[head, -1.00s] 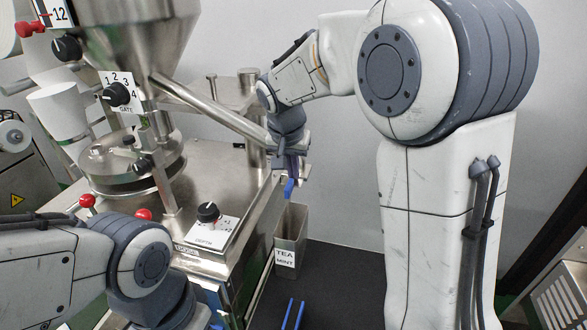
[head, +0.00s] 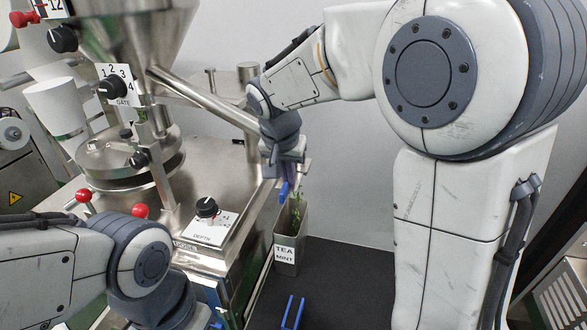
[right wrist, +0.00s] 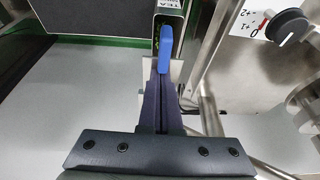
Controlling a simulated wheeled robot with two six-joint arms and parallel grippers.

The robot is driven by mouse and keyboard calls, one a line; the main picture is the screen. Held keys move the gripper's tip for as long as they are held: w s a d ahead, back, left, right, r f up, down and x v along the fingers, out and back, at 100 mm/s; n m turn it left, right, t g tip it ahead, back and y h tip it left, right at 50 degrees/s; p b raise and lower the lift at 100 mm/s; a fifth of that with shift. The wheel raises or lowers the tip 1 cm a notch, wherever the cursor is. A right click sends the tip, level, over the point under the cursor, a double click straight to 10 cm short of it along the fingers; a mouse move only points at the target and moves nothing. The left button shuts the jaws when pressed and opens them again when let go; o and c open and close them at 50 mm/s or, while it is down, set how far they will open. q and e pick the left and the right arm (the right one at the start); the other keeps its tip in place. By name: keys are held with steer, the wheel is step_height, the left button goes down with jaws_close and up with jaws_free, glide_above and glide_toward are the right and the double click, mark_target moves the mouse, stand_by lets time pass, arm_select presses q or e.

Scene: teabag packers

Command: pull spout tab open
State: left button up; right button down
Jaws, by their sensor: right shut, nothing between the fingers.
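The steel spout tube (head: 205,100) slopes down from the hopper (head: 135,35) to the right.
The steel machine body (head: 225,175) carries a depth knob (head: 206,207), a gate knob (head: 110,88) and red-topped levers (head: 139,211). A dark mat (head: 340,285) lies clear right of the tin. The grey wall (head: 345,185) is behind.

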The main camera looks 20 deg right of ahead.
steer(key=shift+s+f, duration=0.1)
steer(key=shift+s, duration=0.1)
step_height(320, 180, up, 9)
steer(key=p, duration=0.6)
glide_above(284, 189)
steer(key=shift+w, duration=0.1)
steer(key=shift+r, duration=0.3)
